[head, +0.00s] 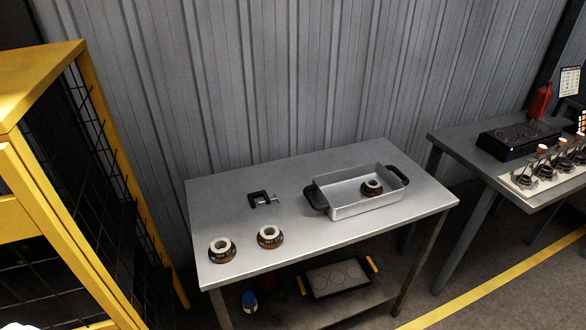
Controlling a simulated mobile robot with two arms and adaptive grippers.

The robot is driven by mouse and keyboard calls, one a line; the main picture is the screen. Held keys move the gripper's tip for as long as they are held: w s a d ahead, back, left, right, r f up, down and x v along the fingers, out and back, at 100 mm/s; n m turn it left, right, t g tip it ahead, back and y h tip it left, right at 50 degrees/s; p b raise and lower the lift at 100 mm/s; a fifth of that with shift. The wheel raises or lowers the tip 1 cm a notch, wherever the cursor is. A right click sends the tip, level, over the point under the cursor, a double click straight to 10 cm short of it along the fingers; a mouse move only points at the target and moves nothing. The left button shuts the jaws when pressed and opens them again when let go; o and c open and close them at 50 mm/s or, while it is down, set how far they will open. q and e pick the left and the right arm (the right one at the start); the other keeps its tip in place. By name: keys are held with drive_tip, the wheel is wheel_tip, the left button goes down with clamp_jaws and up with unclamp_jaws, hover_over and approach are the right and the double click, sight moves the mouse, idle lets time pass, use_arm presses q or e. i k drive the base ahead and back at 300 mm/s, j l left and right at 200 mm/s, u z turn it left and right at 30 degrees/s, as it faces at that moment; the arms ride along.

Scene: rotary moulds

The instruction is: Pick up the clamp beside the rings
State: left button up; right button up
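A small black clamp (258,198) lies on the bare metal top of the table (330,237), left of the tray. Two rings stand in front of it: one ring (269,237) near the middle left, the other ring (222,250) at the front left corner. A third ring (372,187) sits inside the metal tray (352,211), toward its right end. The clamp touches neither the rings nor the tray.
A yellow frame with black mesh (45,190) stands left of the table, with a gap between. A second table (450,138) at the right holds a black hotplate (518,139) and several small items. A corrugated wall (270,80) rises behind. The table's back left is clear.

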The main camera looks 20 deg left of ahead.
sight(262, 193)
drive_tip(key=i+l, duration=0.4)
drive_tip(key=i, duration=0.15)
drive_tip(key=i+l+u, duration=0.1)
drive_tip(key=i+l, duration=0.25)
drive_tip(key=i, duration=0.25)
